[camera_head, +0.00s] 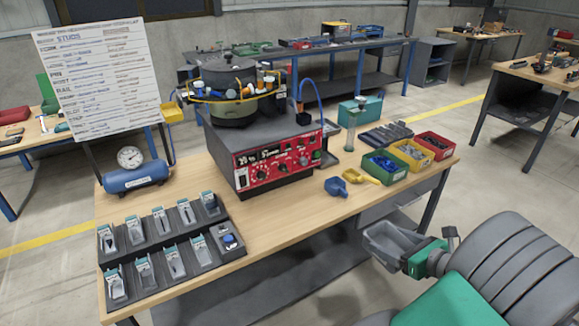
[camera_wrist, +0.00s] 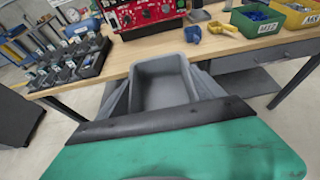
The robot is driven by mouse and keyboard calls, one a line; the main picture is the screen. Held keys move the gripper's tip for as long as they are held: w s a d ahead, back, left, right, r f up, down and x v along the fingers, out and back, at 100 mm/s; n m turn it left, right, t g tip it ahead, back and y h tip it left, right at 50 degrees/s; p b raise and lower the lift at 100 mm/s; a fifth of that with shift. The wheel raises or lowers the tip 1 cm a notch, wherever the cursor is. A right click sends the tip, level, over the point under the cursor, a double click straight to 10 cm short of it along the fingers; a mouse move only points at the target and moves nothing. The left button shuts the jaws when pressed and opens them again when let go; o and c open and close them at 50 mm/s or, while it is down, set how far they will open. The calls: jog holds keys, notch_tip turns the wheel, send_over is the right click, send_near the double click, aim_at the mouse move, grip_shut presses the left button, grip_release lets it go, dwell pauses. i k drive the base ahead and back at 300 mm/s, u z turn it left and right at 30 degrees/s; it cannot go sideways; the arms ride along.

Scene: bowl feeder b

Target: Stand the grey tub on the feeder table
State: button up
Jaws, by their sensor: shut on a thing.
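The grey tub (camera_head: 392,246) is an open, empty-looking rectangular tub. My gripper (camera_head: 420,258) is shut on it and holds it off the table's front right side, in front of the drawer. In the wrist view the tub (camera_wrist: 163,82) sits between the fingers of my gripper (camera_wrist: 163,100), with its opening facing up toward the camera. The feeder table (camera_head: 290,215) has a light wooden top and lies beyond the tub. The tub's underside is hidden, and I cannot tell its exact height against the tabletop.
The red-fronted feeder (camera_head: 275,155) stands mid-table. A black rack of small bins (camera_head: 170,250) fills the front left. Green (camera_head: 384,166), yellow (camera_head: 412,154) and red (camera_head: 434,146) bins stand at the right. A blue scoop (camera_head: 336,187) and yellow scoop (camera_head: 361,177) lie nearby. The front middle is bare.

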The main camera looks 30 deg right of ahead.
aim_at(298, 208)
jog(key=u, duration=0.05)
jog(key=i, duration=0.85)
